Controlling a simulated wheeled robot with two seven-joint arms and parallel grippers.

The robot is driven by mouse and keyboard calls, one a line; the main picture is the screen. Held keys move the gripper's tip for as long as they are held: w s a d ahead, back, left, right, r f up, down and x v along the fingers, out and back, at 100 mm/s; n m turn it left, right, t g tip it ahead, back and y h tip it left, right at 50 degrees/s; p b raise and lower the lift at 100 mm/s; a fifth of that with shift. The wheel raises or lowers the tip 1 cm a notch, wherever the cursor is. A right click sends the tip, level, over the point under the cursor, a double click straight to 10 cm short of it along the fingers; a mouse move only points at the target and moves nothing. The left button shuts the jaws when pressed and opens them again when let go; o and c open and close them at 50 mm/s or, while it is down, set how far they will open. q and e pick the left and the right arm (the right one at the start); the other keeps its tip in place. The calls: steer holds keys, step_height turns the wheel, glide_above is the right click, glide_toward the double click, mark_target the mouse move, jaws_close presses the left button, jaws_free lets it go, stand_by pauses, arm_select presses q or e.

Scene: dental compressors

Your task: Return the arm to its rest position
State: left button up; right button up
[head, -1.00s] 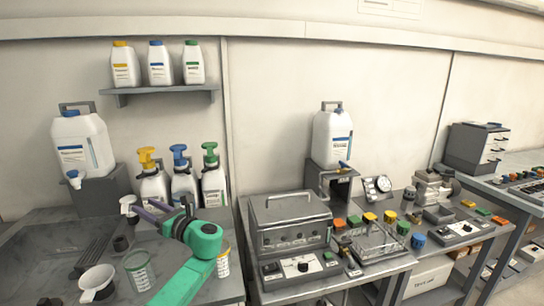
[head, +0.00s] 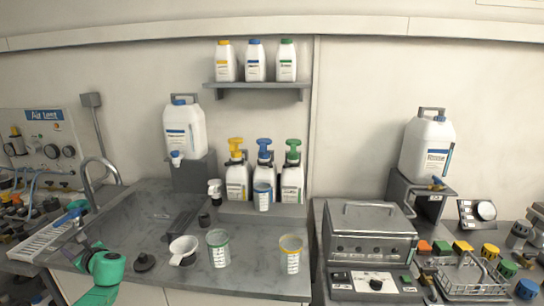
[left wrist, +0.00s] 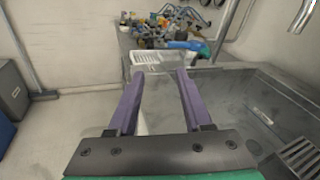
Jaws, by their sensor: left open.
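My left gripper (head: 76,248) shows at the lower left in the head view, on its green arm, in front of the counter by the sink. In the left wrist view its two purple fingers (left wrist: 160,90) are spread apart with nothing between them. Beyond the fingertips lie a white ribbed tray (left wrist: 158,58) and a blue-handled item (left wrist: 187,45). My right gripper is in neither view.
A sink (head: 137,222) with a tap (head: 97,168) is beside the arm. A metal sterilizer box (head: 372,232) is at right.

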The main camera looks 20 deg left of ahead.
arm_select(q)
steer(key=s+f+n+h, duration=0.8)
steer(key=s+f+n, duration=0.2)
steer(key=s+f, duration=1.1)
steer(key=s+d+f+n+h, duration=0.2)
steer(key=s+d+f, duration=0.1)
steer(key=d+f, duration=0.95)
steer(key=s+d+f+h, duration=0.1)
steer(key=d+f, duration=0.4)
steer(key=d, duration=0.8)
steer(key=s+d+f+n+h, duration=0.1)
steer(key=d+f, duration=0.5)
steer(key=d, duration=0.7)
steer(key=s+d+f+n+h, duration=0.1)
steer(key=d+f+h, duration=0.4)
steer(key=d, duration=0.8)
steer(key=shift+s+f+g, duration=0.2)
steer(key=shift+s+g, duration=0.2)
steer(key=shift+s, duration=0.35)
